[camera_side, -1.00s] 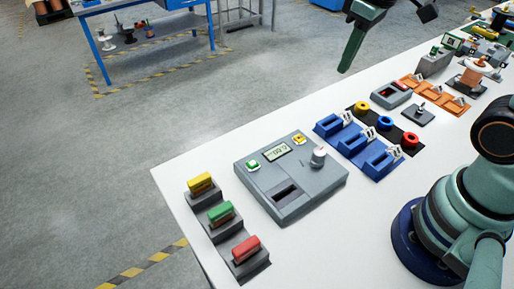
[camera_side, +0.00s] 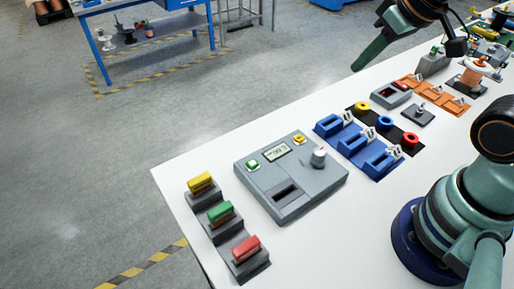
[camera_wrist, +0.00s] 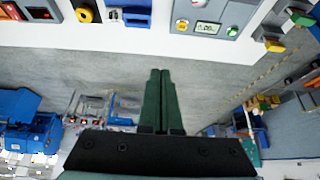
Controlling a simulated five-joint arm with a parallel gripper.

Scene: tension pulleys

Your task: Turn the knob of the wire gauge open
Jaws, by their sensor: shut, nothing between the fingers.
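A large grey unit (camera_side: 312,190) with a small display, a green button, a yellow button and a dark slot stands on the white table. In the wrist view the unit's display (camera_wrist: 206,27) shows at the top edge. My gripper (camera_side: 358,67) is shut and empty, high beyond the table's back edge and well away from the knob. Its dark green fingers (camera_wrist: 160,74) lie together in the wrist view.
Blue holders (camera_side: 352,144) and a dark strip with coloured rings (camera_side: 386,122) stand right of the unit. Yellow, green and red blocks sit in a stepped grey rack (camera_side: 212,216) at left. A small grey box (camera_side: 391,95) with a red window is farther right.

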